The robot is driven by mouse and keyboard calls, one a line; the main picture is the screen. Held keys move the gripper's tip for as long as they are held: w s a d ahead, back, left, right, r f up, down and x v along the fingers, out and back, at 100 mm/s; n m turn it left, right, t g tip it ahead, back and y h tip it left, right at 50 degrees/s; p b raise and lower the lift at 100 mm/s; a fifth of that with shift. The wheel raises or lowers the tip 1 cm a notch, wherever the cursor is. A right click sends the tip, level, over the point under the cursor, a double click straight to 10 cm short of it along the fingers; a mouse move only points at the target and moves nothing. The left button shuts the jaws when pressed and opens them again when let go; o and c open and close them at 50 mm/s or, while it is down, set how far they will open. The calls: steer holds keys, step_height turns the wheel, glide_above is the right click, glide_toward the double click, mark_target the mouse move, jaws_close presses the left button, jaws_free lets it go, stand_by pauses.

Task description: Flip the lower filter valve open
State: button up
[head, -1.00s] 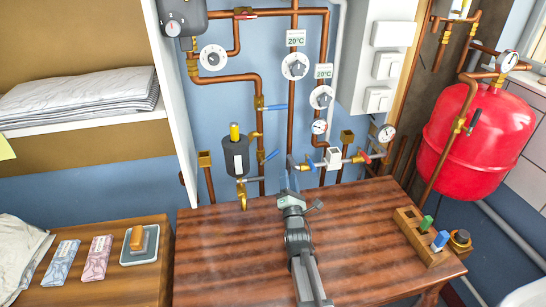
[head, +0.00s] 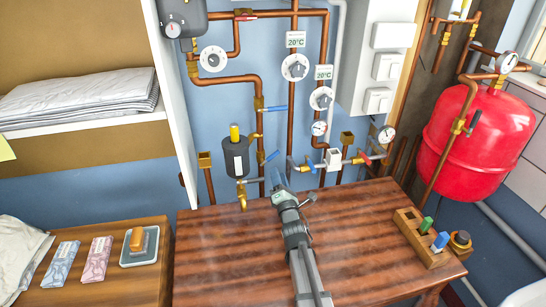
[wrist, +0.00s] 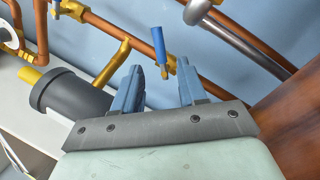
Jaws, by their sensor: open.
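The lower filter valve has a blue lever (head: 271,156) on the copper pipe just right of the dark grey filter (head: 236,158). The lever slants up and to the right, away from the pipe's line. In the wrist view the blue lever (wrist: 158,45) shows beyond and between my fingertips, with its brass stem below it. My gripper (head: 278,181) is open and empty, below and slightly right of the lever in the head view. Its two blue fingers (wrist: 158,80) appear apart from the lever. The filter (wrist: 75,95) also shows left of the fingers.
Another blue-handled valve (head: 276,107) sits higher on the same pipe. A brass tap (head: 242,195) hangs below the filter. Right of my gripper are a white box (head: 333,158) and red-handled valves. The wooden tabletop (head: 220,265) is clear on the left.

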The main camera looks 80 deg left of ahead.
mark_target(273, 156)
steer(key=x, duration=1)
jaws_close()
stand_by(0.4)
